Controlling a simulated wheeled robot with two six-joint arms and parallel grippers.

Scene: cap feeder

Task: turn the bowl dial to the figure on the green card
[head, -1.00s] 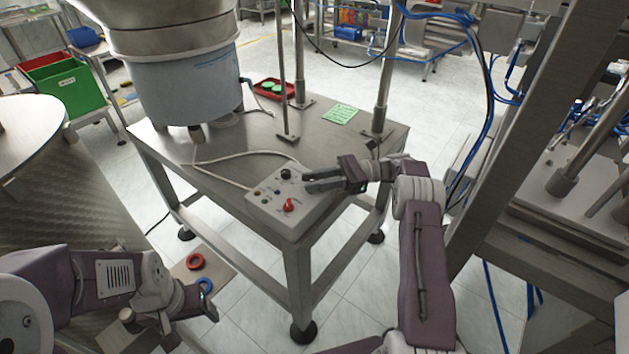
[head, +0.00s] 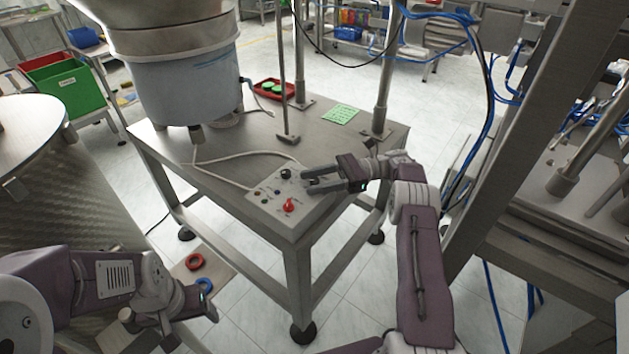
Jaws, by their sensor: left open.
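A grey control box (head: 268,206) lies on the steel table. It carries a black dial (head: 286,174) at its far edge, a red knob (head: 289,205) at its near side and several small buttons. The labels are too small to read. The green card (head: 341,114) lies flat on the table behind; its figure is not legible. My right gripper (head: 305,183) is open over the right side of the box, its fingers pointing left just right of the black dial, apart from it. My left gripper (head: 205,305) is open and empty at lower left, well away from the box.
The bowl feeder (head: 190,85) stands on the table's back left. A red tray (head: 272,88) with green caps and steel posts (head: 385,75) stand behind the box. A cable (head: 225,160) loops left of it. Red and blue rings (head: 195,261) lie on a low shelf.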

